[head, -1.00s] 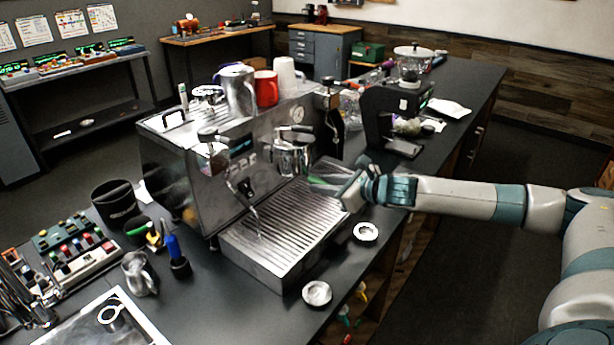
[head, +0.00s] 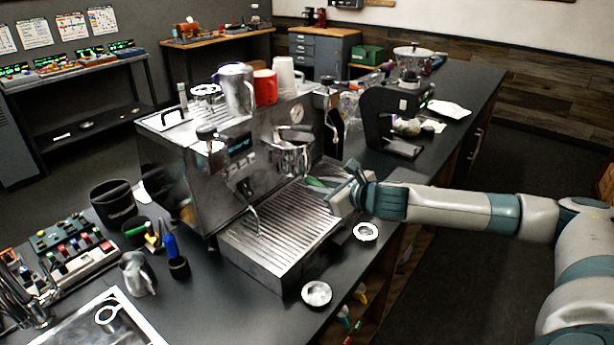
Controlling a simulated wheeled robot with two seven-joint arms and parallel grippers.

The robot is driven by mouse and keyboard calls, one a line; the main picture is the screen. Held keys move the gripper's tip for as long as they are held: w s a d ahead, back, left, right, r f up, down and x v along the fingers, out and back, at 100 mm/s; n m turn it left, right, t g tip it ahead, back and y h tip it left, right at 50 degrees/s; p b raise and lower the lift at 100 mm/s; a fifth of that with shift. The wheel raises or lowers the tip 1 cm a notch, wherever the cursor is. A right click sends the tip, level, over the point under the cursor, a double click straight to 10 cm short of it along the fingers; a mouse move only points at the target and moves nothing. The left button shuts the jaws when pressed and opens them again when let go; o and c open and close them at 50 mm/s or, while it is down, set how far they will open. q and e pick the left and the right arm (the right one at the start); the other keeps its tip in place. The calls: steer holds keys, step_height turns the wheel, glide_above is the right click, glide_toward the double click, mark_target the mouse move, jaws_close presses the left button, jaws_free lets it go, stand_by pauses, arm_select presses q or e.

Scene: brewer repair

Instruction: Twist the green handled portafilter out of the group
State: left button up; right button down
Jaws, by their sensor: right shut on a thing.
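The espresso machine (head: 190,170) stands on the dark counter, its front facing right. Its group (head: 290,150) sits above the ribbed drip tray (head: 275,232). The portafilter's green handle (head: 318,183) points out from under the group toward my right gripper. My right gripper (head: 338,189) is shut on the green handle, above the right edge of the drip tray. The fingers hide most of the handle's outer end. I cannot tell whether the portafilter's head is still locked in the group. My left gripper is not in view.
Two small round metal pieces lie on the counter, one right of the tray (head: 366,231) and one in front (head: 316,293). A black grinder (head: 392,125) stands behind my right gripper. A metal pitcher (head: 137,272) and a black knock bin (head: 113,203) stand at left.

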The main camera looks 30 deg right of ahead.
steer(key=shift+a, duration=0.1)
steer(key=shift+a+m+h+p, duration=0.5)
steer(key=shift+w+a+m+h, duration=0.1)
steer(key=shift+a+m+h, duration=0.15)
steer(key=shift+m+h, duration=0.2)
steer(key=shift+a+p, duration=0.1)
steer(key=shift+p, duration=0.35)
steer(key=shift+a+m+h+p, duration=0.65)
steer(key=shift+m+h+p, duration=0.1)
steer(key=shift+h+p, duration=0.3)
